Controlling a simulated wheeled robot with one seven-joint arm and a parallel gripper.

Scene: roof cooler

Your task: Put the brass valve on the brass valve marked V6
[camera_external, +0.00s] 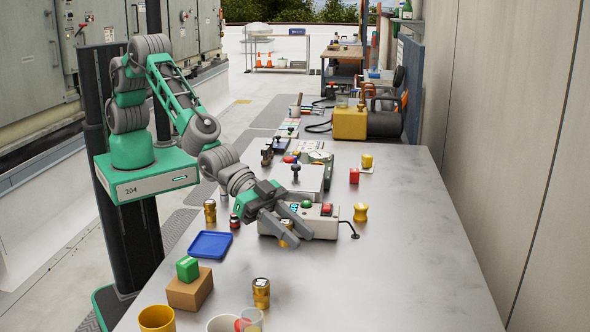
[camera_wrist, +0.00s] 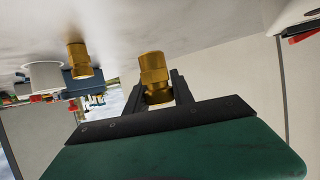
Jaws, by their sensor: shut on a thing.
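My gripper (camera_external: 293,237) is shut on a brass valve (camera_external: 287,241), beside the front of the grey control box. The wrist view is upside down; there the held brass valve (camera_wrist: 153,70) sits between the two dark fingers of my gripper (camera_wrist: 160,84). A second brass valve (camera_external: 261,293) stands upright on the bench, nearer the camera. A third brass valve (camera_external: 210,211) stands left of my gripper, behind the blue tray. One standing brass valve (camera_wrist: 78,60) also shows in the wrist view. I cannot read a V6 mark on any of them.
The control box (camera_external: 325,222) with red and green buttons is close to my gripper. A blue tray (camera_external: 211,245), a green block (camera_external: 187,268) on a cardboard box (camera_external: 190,291) and a yellow cup (camera_external: 157,318) are at the left. The bench's right front is clear.

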